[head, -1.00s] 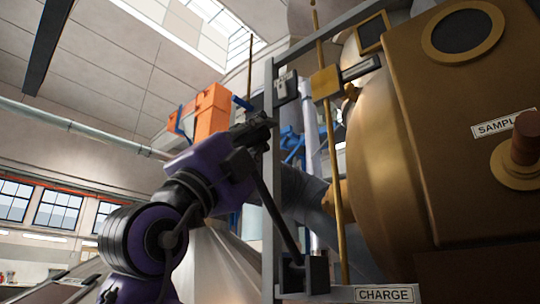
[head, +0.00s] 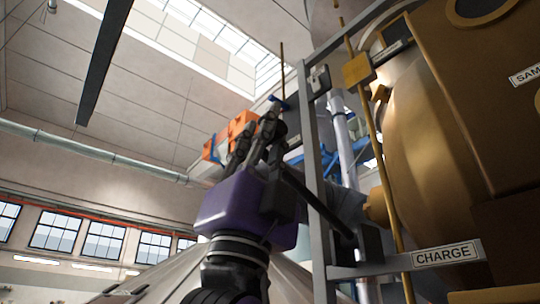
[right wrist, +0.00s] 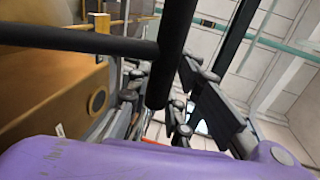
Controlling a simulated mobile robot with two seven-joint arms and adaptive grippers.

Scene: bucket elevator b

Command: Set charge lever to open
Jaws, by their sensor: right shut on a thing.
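The charge lever (head: 318,203) is a dark rod. It slants up and left from a dark pivot block (head: 370,243) above the CHARGE label (head: 447,255). My right gripper (head: 262,130), at the end of my purple wrist, is at the lever's upper end, left of the grey frame. In the right wrist view the lever's black rod (right wrist: 75,40) meets a black round grip (right wrist: 172,60), which passes between the fingers of my right gripper (right wrist: 168,98). The gripper is shut on that grip; the exact contact is partly hidden. My left gripper is not in view.
A grey upright frame (head: 312,150) and a thin brass rod (head: 385,185) stand right of my gripper. The large brass vessel (head: 415,140) fills the right side. Orange and blue machinery (head: 225,140) shows behind the gripper. Open air lies to the left.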

